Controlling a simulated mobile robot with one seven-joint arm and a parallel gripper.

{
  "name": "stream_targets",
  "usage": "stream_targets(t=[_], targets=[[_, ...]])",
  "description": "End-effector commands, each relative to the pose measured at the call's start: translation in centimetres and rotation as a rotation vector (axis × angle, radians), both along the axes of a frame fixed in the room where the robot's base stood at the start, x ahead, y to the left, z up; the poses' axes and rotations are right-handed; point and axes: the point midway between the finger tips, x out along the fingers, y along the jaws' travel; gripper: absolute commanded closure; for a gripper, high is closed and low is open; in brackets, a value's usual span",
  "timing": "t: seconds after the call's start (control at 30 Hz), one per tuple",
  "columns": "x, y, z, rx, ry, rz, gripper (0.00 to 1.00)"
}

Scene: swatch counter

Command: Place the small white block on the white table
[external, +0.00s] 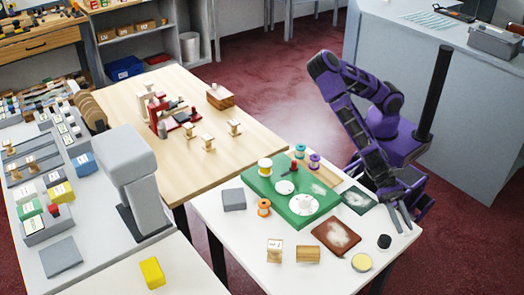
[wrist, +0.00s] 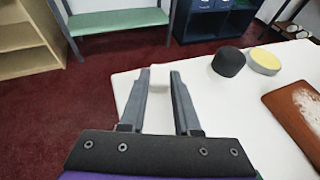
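My gripper (external: 403,217) points down at the right edge of the white table (external: 285,278). In the wrist view my gripper (wrist: 160,82) has its two fingers on either side of the small white block (wrist: 160,78), and they appear closed against its sides. The block is pale and blends with the white table top (wrist: 205,105) behind it. I cannot tell whether it touches the table. In the external view I cannot make out the block at the fingertips.
A black round piece (external: 384,241) and a yellow-topped round tin (external: 361,262) stand close to my gripper. A brown swatch board (external: 322,243), a dark green one (external: 357,199) and a green tray (external: 253,187) lie further left.

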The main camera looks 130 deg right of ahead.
Motion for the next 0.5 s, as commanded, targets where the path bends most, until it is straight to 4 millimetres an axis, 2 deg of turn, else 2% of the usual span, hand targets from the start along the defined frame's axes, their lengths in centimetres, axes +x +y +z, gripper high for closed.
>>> stream_targets(t=[0.03,0.17,0.5], targets=[[0.02,-0.01,-0.01,0.0,0.001,0.0,0.62],[0.02,-0.01,0.0,0.0,0.001,0.0,0.39],[0.02,-0.01,0.3,0.0,-0.001,-0.001,0.39]])
